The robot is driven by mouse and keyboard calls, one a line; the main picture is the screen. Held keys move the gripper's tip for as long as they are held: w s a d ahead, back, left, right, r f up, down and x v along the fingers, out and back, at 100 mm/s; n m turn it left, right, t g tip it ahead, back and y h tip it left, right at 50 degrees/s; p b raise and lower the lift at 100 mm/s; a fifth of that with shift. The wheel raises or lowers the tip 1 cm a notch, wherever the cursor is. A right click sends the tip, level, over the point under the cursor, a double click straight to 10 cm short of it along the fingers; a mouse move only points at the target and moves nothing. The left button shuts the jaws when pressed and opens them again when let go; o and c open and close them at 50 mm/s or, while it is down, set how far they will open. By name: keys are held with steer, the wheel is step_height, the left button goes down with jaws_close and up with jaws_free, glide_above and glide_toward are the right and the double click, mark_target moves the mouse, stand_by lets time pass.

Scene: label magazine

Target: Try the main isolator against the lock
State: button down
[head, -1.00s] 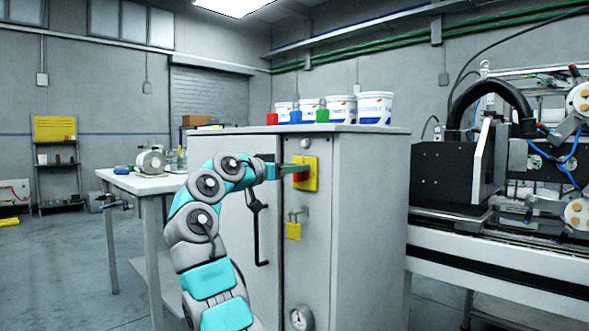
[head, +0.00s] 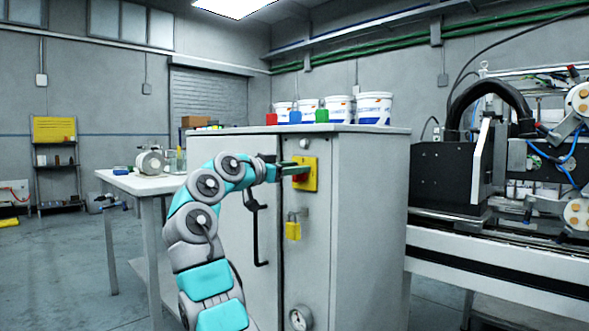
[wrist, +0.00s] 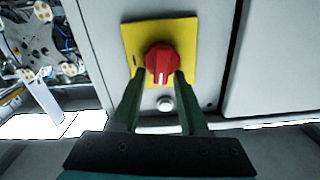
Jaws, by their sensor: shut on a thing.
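The main isolator is a red rotary knob (wrist: 161,62) on a yellow plate (wrist: 185,30), on the grey cabinet's front. In the wrist view a white mark on the knob points down the picture. My gripper (wrist: 159,80) has one dark green finger on each side of the knob and is shut on it. In the head view my gripper (head: 299,172) reaches the plate from the left and partly hides the knob. The lock, a yellow padlock (head: 293,231), hangs from a grey shackle on the cabinet below the plate. It is apart from my gripper.
The grey cabinet (head: 370,200) has a black door handle (head: 263,235) left of the padlock and a gauge (head: 300,318) low down. White tubs (head: 374,107) and small coloured blocks stand on top. A machine (head: 460,180) is at right, a bench (head: 150,182) at left.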

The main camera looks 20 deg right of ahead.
steer(key=shift+c, duration=2.2)
jaws_free()
steer(key=shift+f, duration=0.1)
steer(key=b+v, duration=0.1)
steer(key=v, duration=0.6)
steer(key=shift+a, duration=0.35)
steer(key=shift+s, duration=0.1)
